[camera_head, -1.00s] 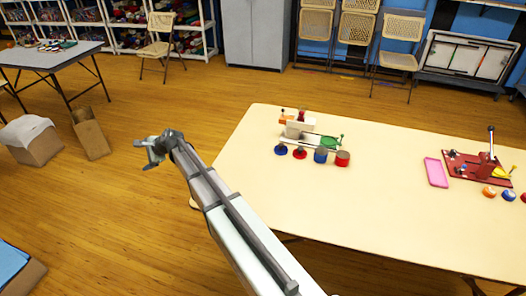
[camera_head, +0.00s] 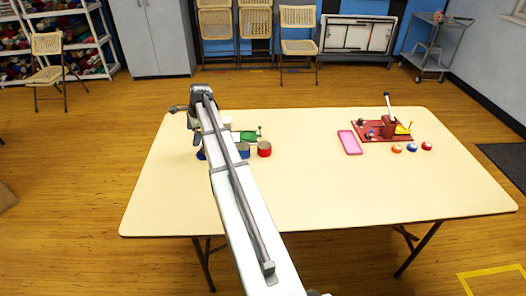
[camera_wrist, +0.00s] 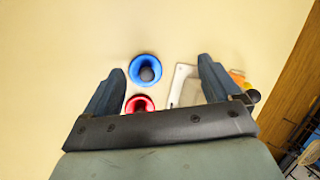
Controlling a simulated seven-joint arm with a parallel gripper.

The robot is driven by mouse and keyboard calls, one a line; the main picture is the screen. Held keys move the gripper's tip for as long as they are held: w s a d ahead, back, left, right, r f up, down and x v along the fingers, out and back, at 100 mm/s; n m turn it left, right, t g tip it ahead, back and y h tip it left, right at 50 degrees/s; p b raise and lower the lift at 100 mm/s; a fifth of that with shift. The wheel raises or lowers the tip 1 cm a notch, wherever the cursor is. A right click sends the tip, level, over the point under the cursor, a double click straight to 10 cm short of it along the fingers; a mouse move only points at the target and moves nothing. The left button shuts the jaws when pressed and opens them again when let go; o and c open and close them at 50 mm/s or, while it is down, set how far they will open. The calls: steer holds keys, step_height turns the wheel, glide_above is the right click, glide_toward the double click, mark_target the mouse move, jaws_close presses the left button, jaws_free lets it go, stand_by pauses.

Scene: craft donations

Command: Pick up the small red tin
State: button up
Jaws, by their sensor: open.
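A small round red object with a dark knob (camera_wrist: 139,101), seen from above, lies low between my fingers in the wrist view; the gripper body is close to its lower edge. I cannot tell whether it is the small red tin. My arm hides it in the head view. A red cylinder that looks like a tin (camera_head: 264,149) stands on the table right of my arm. My gripper (camera_wrist: 162,68) is open and empty above the table; in the head view it is over the table's far left corner (camera_head: 180,109).
A blue round piece with a dark knob (camera_wrist: 145,66) is beside the red one. A blue tin (camera_head: 243,151) and a green part (camera_head: 246,136) stand near the red cylinder. A pink tray (camera_head: 349,142) and a red board (camera_head: 368,131) lie right. The table's front (camera_head: 330,195) is clear.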

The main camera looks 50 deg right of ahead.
steer(key=s+d+r+m+g, duration=0.2)
steer(key=s+d, duration=0.7)
steer(key=d, duration=0.3)
steer(key=r+m+g+h, duration=0.1)
steer(key=r+m+g, duration=0.1)
steer(key=m, duration=0.1)
glide_above(264, 146)
steer(key=s+a, duration=0.2)
steer(key=f, duration=0.7)
steer(key=shift+w+f, duration=0.2)
steer(key=shift+f, duration=0.15)
steer(key=shift+s+d+f, duration=0.1)
steer(key=shift+f, duration=2.5)
steer(key=c, duration=1.1)
